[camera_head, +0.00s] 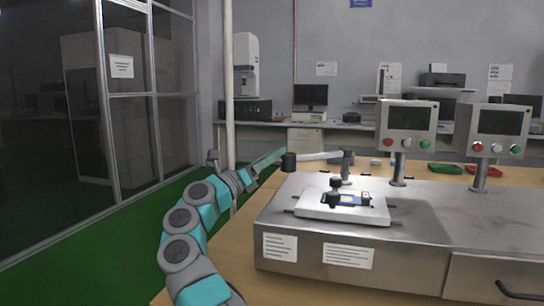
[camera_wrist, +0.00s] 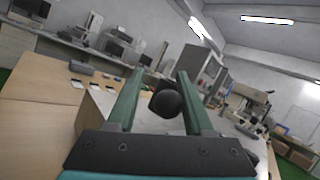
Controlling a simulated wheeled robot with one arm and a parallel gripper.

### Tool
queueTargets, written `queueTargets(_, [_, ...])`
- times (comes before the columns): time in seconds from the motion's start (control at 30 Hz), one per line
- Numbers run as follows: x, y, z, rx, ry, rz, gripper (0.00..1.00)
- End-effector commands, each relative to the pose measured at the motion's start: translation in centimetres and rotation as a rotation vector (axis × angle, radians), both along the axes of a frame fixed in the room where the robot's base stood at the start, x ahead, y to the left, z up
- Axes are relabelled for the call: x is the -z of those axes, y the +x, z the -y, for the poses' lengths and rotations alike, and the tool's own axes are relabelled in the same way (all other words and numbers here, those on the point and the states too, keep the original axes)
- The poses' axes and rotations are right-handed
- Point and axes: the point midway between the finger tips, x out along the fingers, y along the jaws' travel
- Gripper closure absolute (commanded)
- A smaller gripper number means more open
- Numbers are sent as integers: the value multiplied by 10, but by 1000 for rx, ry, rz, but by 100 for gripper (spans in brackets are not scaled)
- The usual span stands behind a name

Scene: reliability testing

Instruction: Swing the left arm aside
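The left arm of the test machine is a light bar (camera_head: 318,156) on a grey post, with a black cylindrical end (camera_head: 288,161) pointing left, above the machine's left edge. In the wrist view the black end (camera_wrist: 166,100) shows as a round knob between my two green fingers. My gripper (camera_head: 276,157) is open, just left of the black end, reaching in from the left; its fingertips also show in the wrist view (camera_wrist: 160,74). A clear gap shows on the left of the knob; whether it touches the right finger I cannot tell.
Below the bar, a white fixture plate (camera_head: 345,208) with a black knob sits on the metal machine top (camera_head: 420,225). Two control boxes (camera_head: 407,125) (camera_head: 492,130) stand behind. A red tray (camera_head: 483,169) and a green tray (camera_head: 446,168) lie farther back. A glass partition is at left.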

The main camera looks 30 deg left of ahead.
Motion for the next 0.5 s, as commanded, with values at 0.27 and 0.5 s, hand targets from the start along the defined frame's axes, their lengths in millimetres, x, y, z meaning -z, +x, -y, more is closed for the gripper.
queueTargets(0.27, [3,4,3,6,0,-5,38])
queueTargets(0.5, [4,-1,0,3,1,-3,38])
